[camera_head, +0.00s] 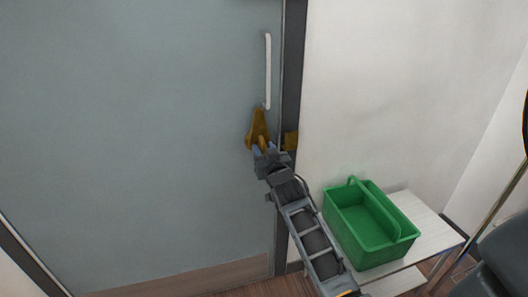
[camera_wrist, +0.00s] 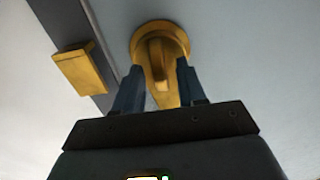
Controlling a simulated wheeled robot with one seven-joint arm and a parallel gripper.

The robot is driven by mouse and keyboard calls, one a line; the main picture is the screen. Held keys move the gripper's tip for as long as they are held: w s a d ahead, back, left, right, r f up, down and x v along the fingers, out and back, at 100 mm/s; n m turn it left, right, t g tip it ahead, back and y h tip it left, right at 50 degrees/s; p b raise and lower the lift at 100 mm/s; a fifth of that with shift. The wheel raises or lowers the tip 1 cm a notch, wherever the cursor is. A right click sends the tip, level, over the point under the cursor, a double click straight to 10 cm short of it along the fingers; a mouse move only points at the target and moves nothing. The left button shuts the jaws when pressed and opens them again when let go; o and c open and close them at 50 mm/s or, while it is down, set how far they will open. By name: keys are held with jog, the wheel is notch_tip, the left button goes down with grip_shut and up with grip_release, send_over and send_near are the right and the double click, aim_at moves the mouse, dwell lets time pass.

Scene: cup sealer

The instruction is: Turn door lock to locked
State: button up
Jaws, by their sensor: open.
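The brass door lock (camera_head: 257,128) is mounted on the grey-blue door (camera_head: 130,130), below the white vertical handle (camera_head: 268,70). In the wrist view the lock (camera_wrist: 160,38) shows a round base with a raised thumb turn (camera_wrist: 156,66). A brass strike piece (camera_head: 291,140) sits on the dark frame to the right of the lock; it is at the left in the wrist view (camera_wrist: 80,69). My gripper (camera_head: 265,149) is at the lock's lower part. Its open fingers (camera_wrist: 157,80) stand on either side of the turn. I cannot tell whether they touch it.
A green caddy (camera_head: 370,222) stands on a small light table (camera_head: 433,225) to the right of my arm. A dark chair (camera_head: 504,255) is at the lower right edge. The white wall (camera_head: 400,90) beside the door frame is bare.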

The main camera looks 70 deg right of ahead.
grip_shut()
dwell(0.3)
dwell(0.4)
